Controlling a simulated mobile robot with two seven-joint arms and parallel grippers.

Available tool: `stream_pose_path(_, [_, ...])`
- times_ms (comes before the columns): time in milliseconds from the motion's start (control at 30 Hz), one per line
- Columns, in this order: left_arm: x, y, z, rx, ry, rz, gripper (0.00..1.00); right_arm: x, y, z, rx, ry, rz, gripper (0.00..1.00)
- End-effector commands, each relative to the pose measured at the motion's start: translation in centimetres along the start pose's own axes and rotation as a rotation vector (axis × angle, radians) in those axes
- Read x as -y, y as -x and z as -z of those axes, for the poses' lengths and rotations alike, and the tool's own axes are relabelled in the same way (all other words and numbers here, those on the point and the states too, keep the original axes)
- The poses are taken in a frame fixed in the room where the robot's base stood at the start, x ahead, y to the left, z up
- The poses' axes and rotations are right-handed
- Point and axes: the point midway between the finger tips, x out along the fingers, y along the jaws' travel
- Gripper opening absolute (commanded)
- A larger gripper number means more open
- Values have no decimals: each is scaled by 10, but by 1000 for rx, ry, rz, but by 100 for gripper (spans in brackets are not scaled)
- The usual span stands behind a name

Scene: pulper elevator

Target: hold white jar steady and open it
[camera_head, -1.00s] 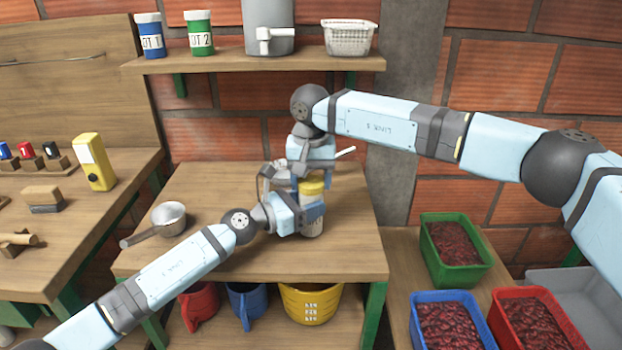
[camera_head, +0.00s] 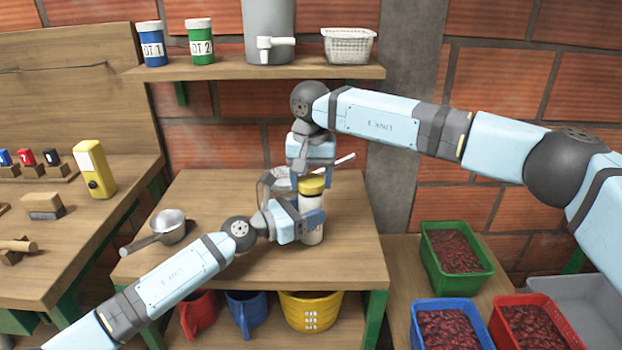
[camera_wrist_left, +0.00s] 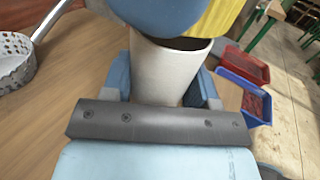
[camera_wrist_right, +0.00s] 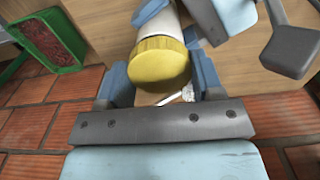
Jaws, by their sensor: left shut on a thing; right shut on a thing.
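The white jar (camera_head: 312,234) stands upright on the wooden table (camera_head: 215,265). My left gripper (camera_head: 309,213) comes in from the left and is shut around the jar's body; the left wrist view shows the jar (camera_wrist_left: 165,78) between its fingers. The yellow lid (camera_head: 312,185) is over the jar's top. My right gripper (camera_head: 311,178) reaches down from above and is shut on the lid, which also shows between its fingers in the right wrist view (camera_wrist_right: 160,62). In the left wrist view a dark band lies between the jar's rim and the lid (camera_wrist_left: 220,22).
A saucepan (camera_head: 168,227) stands at the table's left. A white strainer with a handle (camera_head: 279,178) lies close behind my grippers. A shelf (camera_head: 215,69) with tins and a grey dispenser (camera_head: 270,30) is above. Bins of red cherries are at the right.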

Motion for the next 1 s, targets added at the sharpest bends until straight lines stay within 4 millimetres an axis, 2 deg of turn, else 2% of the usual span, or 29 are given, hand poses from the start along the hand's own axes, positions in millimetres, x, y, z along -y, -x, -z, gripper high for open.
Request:
stream_pose_path(167, [0,0,0,0,0,0,0,0,9,0,-2,0,1,32])
stream_pose_path(400, [0,0,0,0,0,0,0,0,37,0,-2,0,0,32])
stream_pose_path(633, [0,0,0,0,0,0,0,0,40,0,0,0,0,32])
stream_pose_path(667, [0,0,0,0,0,0,58,0,40,0,0,0,0,32])
stream_pose_path(700, [0,0,0,0,0,0,68,0,40,0,0,0,0,32])
stream_pose_path(767, [0,0,0,0,0,0,81,0,40,0,0,0,0,32])
stream_pose_path(800, [0,0,0,0,0,0,84,0,40,0,0,0,0,32])
stream_pose_path(1000, [0,0,0,0,0,0,84,0,40,0,0,0,0,32])
